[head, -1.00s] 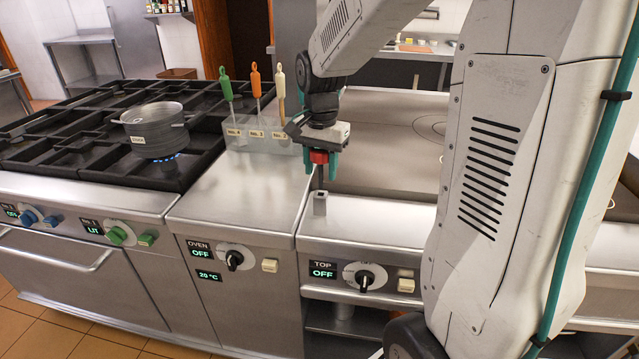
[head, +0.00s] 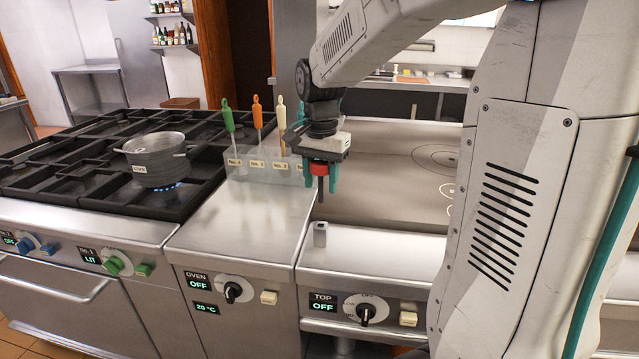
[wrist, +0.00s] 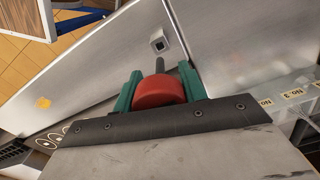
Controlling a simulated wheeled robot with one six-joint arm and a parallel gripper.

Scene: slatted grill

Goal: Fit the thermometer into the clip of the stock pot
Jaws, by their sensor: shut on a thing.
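My gripper (head: 321,190) is shut on a red round piece (head: 318,169) with a dark stem pointing down. The red piece also shows between the green fingers in the wrist view (wrist: 158,92). It is held above the counter, behind a small metal block with a square hole (head: 320,236), and apart from it. The stock pot (head: 158,166) stands on the stove at left; its label is hard to read and I cannot make out a clip. Slim tools with green (head: 228,117), orange (head: 257,113) and cream (head: 281,120) handles stand in a rack. I cannot tell which item is the thermometer.
The clear rack (head: 262,172) with number labels stands left of my gripper. A blue flame (head: 165,187) burns under the pot. The steel counter (head: 245,220) in front of the rack is bare. A flat griddle plate (head: 395,175) lies to the right.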

